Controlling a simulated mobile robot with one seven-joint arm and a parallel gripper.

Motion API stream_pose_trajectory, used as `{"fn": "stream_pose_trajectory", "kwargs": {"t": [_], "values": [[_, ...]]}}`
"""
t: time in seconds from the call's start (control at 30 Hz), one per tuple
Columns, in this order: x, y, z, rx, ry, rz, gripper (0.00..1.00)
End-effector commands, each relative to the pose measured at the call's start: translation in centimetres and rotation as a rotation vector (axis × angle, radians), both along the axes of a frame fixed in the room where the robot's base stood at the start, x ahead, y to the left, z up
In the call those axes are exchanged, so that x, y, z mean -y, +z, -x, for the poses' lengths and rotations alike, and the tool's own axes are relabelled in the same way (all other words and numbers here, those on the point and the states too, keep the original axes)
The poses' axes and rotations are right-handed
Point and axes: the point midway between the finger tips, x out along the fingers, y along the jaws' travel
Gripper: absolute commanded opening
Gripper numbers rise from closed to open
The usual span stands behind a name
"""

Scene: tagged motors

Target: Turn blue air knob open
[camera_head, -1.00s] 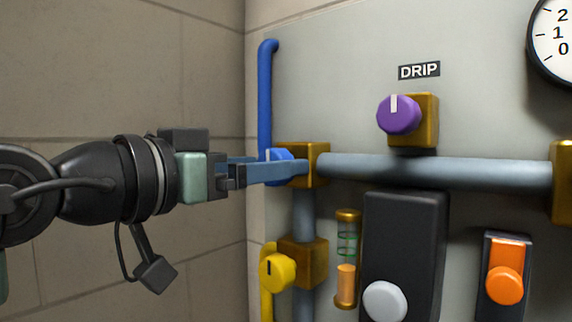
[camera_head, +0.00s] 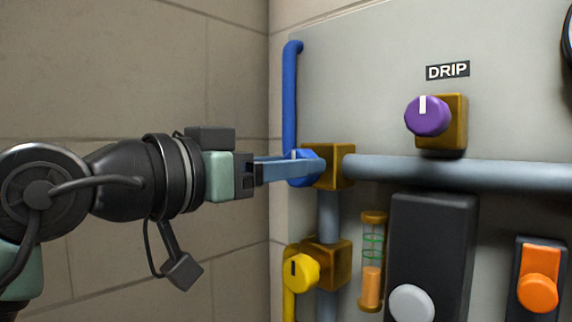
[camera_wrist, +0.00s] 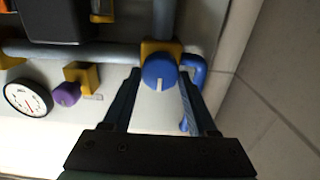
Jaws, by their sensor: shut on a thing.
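The blue air knob (camera_head: 304,167) sits on a brass block (camera_head: 335,167) at the left end of the grey pipe, below the blue pipe (camera_head: 291,95). My gripper (camera_head: 308,166) reaches it from the left and is shut on it. In the wrist view the blue knob (camera_wrist: 159,71) shows between the two fingers, with a white mark on its face pointing down in that picture. In the head view the fingers hide part of the knob.
A purple knob (camera_head: 427,116) under a DRIP label (camera_head: 447,70) is up to the right. A yellow knob (camera_head: 301,271) is just below. A dark panel with a grey button (camera_head: 411,303) and an orange button (camera_head: 538,292) stand lower right. A gauge (camera_wrist: 28,98) shows in the wrist view.

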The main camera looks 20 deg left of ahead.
Motion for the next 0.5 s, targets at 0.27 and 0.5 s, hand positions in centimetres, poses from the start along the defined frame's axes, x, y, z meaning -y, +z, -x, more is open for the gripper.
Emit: {"fn": "stream_pose_trajectory", "kwargs": {"t": [0.27,0.5], "values": [[0.11,-0.15,0.0,0.029,-0.002,-0.075,0.03],[0.25,-0.25,0.03,0.091,-0.003,-0.241,0.03]]}}
